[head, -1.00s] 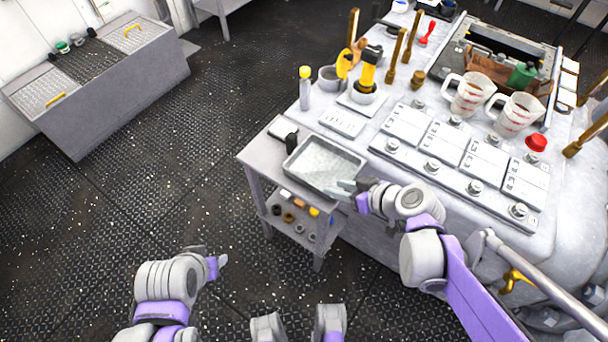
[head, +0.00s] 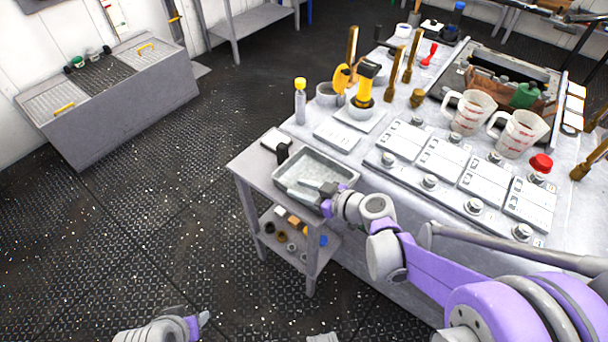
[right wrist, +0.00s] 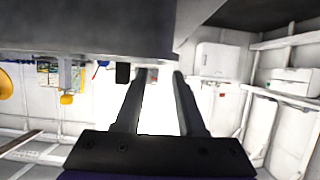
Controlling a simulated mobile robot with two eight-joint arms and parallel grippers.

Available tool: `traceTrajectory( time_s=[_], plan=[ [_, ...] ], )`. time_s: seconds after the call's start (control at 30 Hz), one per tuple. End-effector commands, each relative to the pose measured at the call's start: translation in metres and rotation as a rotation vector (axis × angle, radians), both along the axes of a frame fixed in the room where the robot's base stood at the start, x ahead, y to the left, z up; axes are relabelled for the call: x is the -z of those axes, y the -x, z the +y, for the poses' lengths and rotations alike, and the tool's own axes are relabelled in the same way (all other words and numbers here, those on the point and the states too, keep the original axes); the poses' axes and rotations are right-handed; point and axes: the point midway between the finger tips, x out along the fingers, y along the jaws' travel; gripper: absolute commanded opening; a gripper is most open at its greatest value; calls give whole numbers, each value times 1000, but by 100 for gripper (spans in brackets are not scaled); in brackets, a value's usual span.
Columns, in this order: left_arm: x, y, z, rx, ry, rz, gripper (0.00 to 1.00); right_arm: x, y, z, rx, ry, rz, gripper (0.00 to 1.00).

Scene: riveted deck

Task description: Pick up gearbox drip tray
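The gearbox drip tray (head: 338,167) is a shallow grey metal rectangular pan. A large grey surface fills the top of that view, close to the fingertips. I cannot tell whether they touch the tray. My left gripper (head: 197,318) is low at the bottom edge, away from the tray, partly cut off.
A black object (head: 283,152) stands close by the tray's left corner. The stand's lower shelf holds several small parts. A large bench right of the tray carries a yellow-topped bottle (head: 300,104), measuring jugs (head: 517,134) and panels. Open deck floor lies left of the stand.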

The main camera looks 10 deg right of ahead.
Motion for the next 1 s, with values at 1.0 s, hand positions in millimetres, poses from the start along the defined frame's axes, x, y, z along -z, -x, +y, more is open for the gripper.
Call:
traceTrajectory(
  time_s=[1.0],
  plan=[
    [17, -1, 0, 0, 0, 6, 50, 25, -36, 28, 0, 1, 1, 0]
  ],
)
